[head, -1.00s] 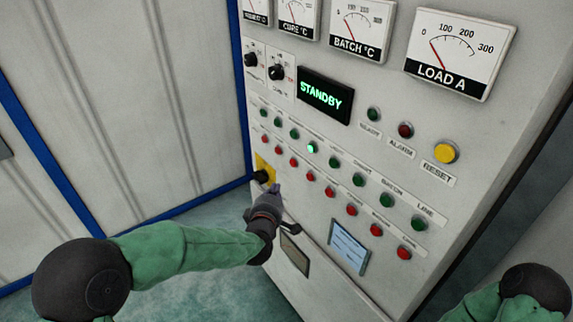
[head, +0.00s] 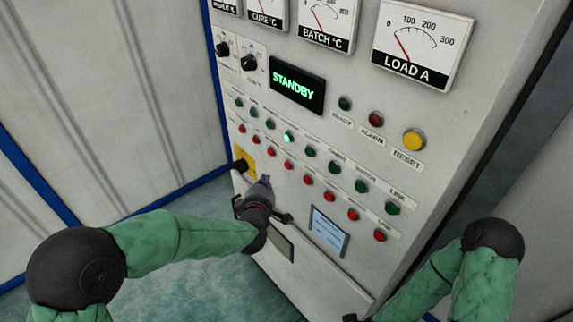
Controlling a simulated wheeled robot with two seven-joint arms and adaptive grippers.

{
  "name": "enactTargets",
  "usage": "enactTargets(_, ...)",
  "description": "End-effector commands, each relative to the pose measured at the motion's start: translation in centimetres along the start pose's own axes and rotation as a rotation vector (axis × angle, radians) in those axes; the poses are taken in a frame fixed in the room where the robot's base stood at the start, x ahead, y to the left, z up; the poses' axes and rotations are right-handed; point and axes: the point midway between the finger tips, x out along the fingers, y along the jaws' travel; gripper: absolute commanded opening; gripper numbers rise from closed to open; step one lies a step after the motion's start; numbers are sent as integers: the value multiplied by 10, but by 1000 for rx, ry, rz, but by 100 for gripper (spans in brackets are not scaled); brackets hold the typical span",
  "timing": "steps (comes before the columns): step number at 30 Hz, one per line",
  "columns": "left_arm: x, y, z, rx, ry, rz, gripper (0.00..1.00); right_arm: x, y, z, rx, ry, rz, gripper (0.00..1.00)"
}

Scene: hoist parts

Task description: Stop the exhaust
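The control panel (head: 440,130) carries a row of green buttons over a row of red ones. One green button (head: 288,137) is lit, and a red button (head: 289,165) sits below it. The small labels are too blurred to read, so I cannot tell which pair is the exhaust. My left gripper (head: 265,181) seems shut and empty, its tips in front of the panel just below the red row, left of the middle. I cannot tell whether it touches the panel.
A green-lettered display (head: 297,83) reads STANDBY. Above it are gauges, including LOAD A (head: 422,42). Ready and alarm lamps and a yellow reset button (head: 414,140) sit to the right. A yellow plate with a dark knob (head: 241,165) is left of my gripper. A blue-lined sheet (head: 328,230) hangs below.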

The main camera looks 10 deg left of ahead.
Motion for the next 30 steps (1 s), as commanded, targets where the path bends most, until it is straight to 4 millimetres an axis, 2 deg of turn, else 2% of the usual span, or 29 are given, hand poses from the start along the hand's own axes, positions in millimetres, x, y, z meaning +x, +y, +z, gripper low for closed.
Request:
enactTargets(6, 19, 8, 19, 0, -1, 0, 0, -8, -3, 0, 0, 0, 0, 0)
enactTargets(12, 32, 12, 30, -1, 0, 1, 0, -4, -2, 0, 0, 0, 0, 0)
enactTargets(30, 36, 15, 34, -1, 1, 1, 0, -4, -2, 0, 0, 0, 0, 0)
